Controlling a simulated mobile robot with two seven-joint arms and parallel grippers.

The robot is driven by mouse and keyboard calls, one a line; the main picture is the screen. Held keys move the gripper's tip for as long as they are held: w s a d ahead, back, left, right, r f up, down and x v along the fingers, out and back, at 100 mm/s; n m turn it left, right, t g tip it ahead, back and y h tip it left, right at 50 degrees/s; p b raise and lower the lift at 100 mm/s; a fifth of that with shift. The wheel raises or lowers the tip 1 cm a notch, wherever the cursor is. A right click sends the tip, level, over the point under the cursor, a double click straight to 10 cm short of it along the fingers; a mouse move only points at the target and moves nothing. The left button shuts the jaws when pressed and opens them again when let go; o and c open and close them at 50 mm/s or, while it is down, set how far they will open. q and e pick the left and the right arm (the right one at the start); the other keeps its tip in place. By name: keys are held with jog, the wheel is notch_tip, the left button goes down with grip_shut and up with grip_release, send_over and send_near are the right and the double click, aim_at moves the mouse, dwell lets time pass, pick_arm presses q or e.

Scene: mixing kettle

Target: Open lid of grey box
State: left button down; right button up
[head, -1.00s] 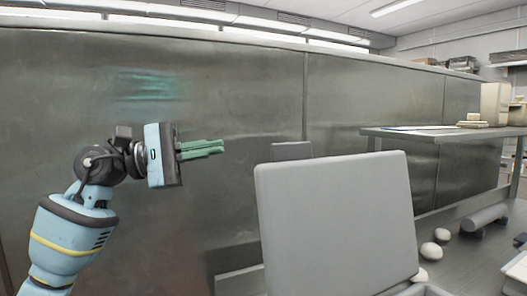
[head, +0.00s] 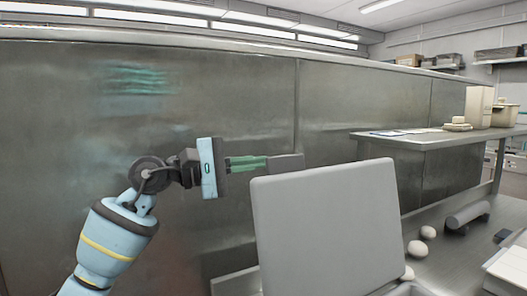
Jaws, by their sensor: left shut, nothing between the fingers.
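The grey box's lid (head: 325,228) stands raised and nearly upright in the lower middle of the head view. Only a little of the grey box (head: 408,290) shows below it at the bottom edge; its inside is mostly out of view. My left gripper (head: 264,162) has green fingers that are shut and empty. It points right, just above and left of the lid's upper left corner. I see no sign that it grips the lid. My right gripper is not in view.
Pale rounded objects (head: 428,232) and a grey cylinder (head: 467,216) lie on the metal surface right of the lid. A raised shelf (head: 440,138) stands behind them. A tall metal wall (head: 200,110) spans the back. A white-edged item (head: 512,264) sits at the lower right.

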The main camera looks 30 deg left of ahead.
aim_at(266, 162)
pick_arm(q)
jog(key=d, duration=0.1)
jog(key=s+d+p, duration=0.1)
jog(key=d+r, duration=0.1)
jog(key=d, duration=0.1)
jog(key=shift+s+r, duration=0.1)
jog(key=shift+s, duration=0.05)
dwell(0.4)
